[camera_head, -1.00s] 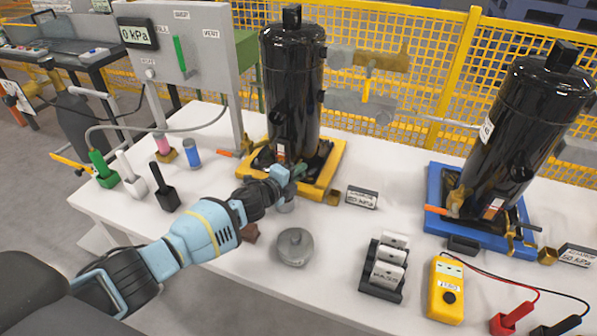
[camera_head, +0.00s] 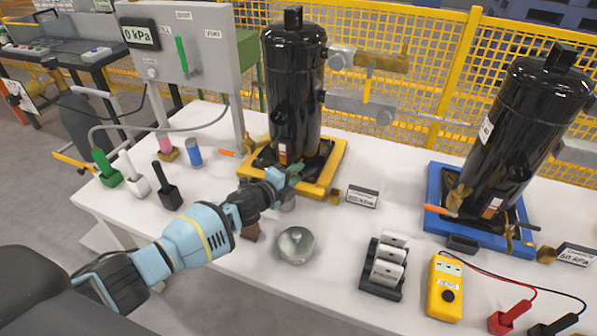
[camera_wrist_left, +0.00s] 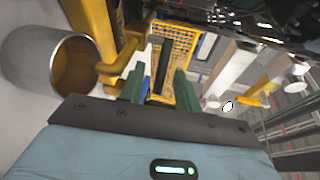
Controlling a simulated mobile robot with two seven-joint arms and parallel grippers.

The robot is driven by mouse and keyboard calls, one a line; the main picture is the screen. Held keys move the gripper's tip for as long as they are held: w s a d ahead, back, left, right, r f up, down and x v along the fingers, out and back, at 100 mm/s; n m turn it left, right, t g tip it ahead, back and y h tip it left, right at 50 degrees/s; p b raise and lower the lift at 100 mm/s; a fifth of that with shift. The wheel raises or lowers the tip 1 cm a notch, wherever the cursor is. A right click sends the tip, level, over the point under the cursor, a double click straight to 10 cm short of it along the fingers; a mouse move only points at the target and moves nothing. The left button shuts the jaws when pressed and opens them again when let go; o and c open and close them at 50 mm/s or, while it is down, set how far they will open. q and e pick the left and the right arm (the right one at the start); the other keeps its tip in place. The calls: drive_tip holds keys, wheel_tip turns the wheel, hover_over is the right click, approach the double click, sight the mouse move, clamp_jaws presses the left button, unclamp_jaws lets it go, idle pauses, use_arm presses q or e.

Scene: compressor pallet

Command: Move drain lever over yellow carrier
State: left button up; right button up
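The yellow carrier (camera_head: 327,178) stands on the white table under a black compressor (camera_head: 294,85). An orange lever (camera_head: 228,153) shows at its left side; I cannot tell whether this is the drain lever. My left gripper (camera_head: 289,175) is at the carrier's front edge, with its fingertips low over the frame. In the left wrist view its green fingers (camera_wrist_left: 160,88) are apart. A brass-yellow bent piece (camera_wrist_left: 122,66) is beside the left finger, and I cannot tell if they touch. A metal cup (camera_wrist_left: 58,62) lies left of it. My right gripper is out of view.
A round grey dish (camera_head: 295,245) and a rack of white blocks (camera_head: 385,262) stand in front. A blue carrier (camera_head: 465,235) with another compressor (camera_head: 520,125) is at right. A yellow meter (camera_head: 445,290) with cables is at front right. A gauge panel (camera_head: 180,45) stands at left.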

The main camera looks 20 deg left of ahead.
use_arm(q)
drive_tip(key=v, duration=0.5)
drive_tip(key=shift+s+a+r+p, duration=0.15)
drive_tip(key=shift+s+p, duration=0.1)
drive_tip(key=shift+p, duration=0.15)
